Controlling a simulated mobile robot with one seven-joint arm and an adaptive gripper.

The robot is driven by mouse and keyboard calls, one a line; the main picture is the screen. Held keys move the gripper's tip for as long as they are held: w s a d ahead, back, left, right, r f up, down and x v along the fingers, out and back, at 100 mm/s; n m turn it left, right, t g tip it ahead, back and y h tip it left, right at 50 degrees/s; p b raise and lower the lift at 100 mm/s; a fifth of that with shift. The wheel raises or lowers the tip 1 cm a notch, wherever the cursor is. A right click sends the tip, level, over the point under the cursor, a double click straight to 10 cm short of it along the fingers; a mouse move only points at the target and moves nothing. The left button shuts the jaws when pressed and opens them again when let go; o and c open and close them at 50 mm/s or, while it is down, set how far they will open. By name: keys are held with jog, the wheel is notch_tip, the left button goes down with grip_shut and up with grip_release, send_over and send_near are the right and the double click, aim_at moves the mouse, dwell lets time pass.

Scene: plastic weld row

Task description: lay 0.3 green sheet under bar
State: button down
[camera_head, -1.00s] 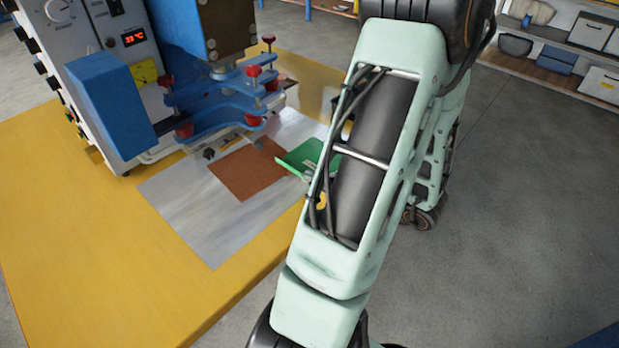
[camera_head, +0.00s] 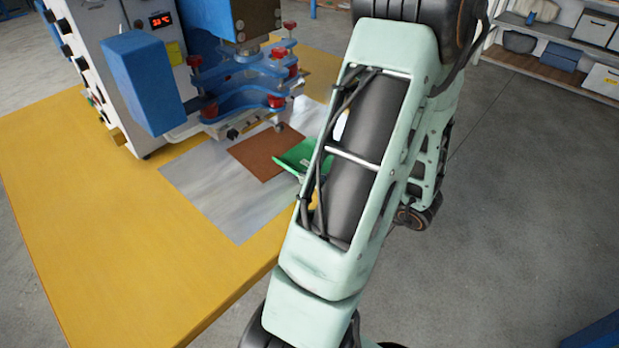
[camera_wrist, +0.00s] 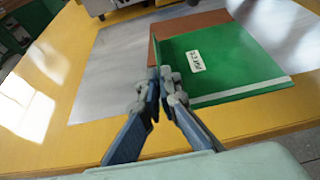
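The green sheet (camera_wrist: 215,70) carries a white label, too small to read, and a pale strip along its near edge. In the wrist view its left edge stands up like a folded lip. My gripper (camera_wrist: 160,84) is shut on this left edge. In the head view the green sheet (camera_head: 292,157) shows tilted beside my forearm, which hides its right part and my gripper. It overlaps the right side of a brown sheet (camera_head: 258,153) lying on the grey metal plate (camera_head: 208,190). The bar (camera_head: 250,124) sits under the blue press head, just behind the brown sheet.
The yellow table (camera_head: 90,190) is bare to the left and front. The welding machine (camera_head: 125,60), with a blue box and red knobs, stands at the back.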

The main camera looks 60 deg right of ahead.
jog(key=x, duration=0.2)
jog(key=b+x, duration=0.1)
jog(key=x, duration=0.1)
jog(key=shift+s+f+b, duration=0.15)
jog(key=shift+f+b, duration=0.15)
jog(key=shift+f, duration=0.05)
jog(key=x, duration=0.2)
jog(key=r+x, duration=0.1)
jog(key=x, duration=0.1)
send_over(265, 171)
jog(key=s, duration=0.1)
jog(key=shift+a+f, duration=0.1)
jog(key=shift+f, duration=0.05)
jog(key=shift+w+f+b, duration=0.5)
jog(key=shift+w+b, duration=0.05)
jog(key=shift+b, duration=0.1)
jog(key=shift+f+b, duration=0.65)
jog(key=shift+f+b, duration=0.15)
jog(key=shift+b, duration=0.4)
dwell(0.6)
jog(key=c, duration=2.6)
grip_release()
jog(key=shift+c, duration=0.2)
jog(key=o, duration=0.6)
jog(key=shift+c, duration=0.2)
